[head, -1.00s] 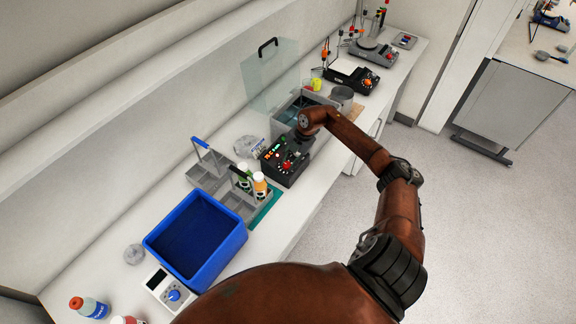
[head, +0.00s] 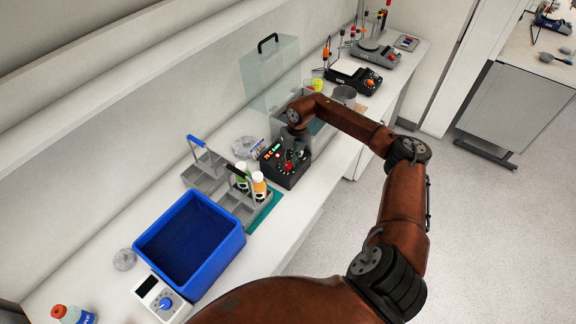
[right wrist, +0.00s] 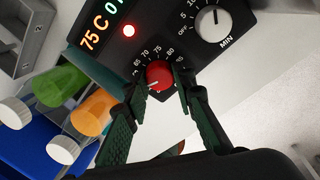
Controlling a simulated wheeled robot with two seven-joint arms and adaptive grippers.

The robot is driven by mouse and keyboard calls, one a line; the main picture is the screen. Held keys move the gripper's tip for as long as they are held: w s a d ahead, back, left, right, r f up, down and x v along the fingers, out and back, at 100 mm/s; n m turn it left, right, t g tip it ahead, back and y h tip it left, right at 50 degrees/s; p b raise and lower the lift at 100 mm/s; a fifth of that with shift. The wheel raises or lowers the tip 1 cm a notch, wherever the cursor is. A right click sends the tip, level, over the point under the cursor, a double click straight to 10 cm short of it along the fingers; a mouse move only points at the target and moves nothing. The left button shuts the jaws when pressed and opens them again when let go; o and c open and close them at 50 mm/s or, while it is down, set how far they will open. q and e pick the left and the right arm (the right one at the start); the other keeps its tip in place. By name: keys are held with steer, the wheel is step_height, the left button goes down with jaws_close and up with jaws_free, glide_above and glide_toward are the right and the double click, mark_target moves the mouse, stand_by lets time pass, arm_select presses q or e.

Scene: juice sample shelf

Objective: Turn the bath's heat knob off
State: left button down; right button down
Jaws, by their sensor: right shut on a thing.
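The bath's black control box (head: 272,166) stands on the bench, with the open bath (head: 318,127) behind it. In the right wrist view its lit orange display (right wrist: 95,40) reads 75 C, and a red lamp (right wrist: 129,31) glows. The red heat knob (right wrist: 158,74) has a scale with numbers around 65 to 80. My right gripper (right wrist: 162,88) is shut on the red knob, one green finger on each side. In the head view the right gripper (head: 297,150) reaches down onto the box front. My left gripper is not in view.
A grey timer knob (right wrist: 212,24) marked MIN sits beside the red knob. A grey bottle carrier (head: 236,204) with capped bottles (head: 259,186) stands close to the box. A blue bin (head: 190,243) is nearer. A hotplate (head: 352,78) is farther along the bench.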

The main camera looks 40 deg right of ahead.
steer(key=n+b, duration=0.1)
steer(key=n, duration=0.2)
steer(key=n+h+b, duration=0.1)
steer(key=n+b, duration=0.1)
steer(key=n, duration=0.1)
steer(key=shift+s+f, duration=0.1)
steer(key=shift+f, duration=0.1)
steer(key=n+b, duration=0.1)
steer(key=n, duration=0.2)
steer(key=shift+n+h, duration=0.3)
steer(key=shift+n+b, duration=0.8)
steer(key=shift+n, duration=0.8)
steer(key=shift+r+h, duration=0.1)
steer(key=shift+h, duration=0.2)
steer(key=c, duration=1.7)
jaws_free()
steer(key=shift+t, duration=0.3)
steer(key=shift+o, duration=0.5)
steer(key=shift+a+r, duration=0.1)
steer(key=shift+r, duration=0.1)
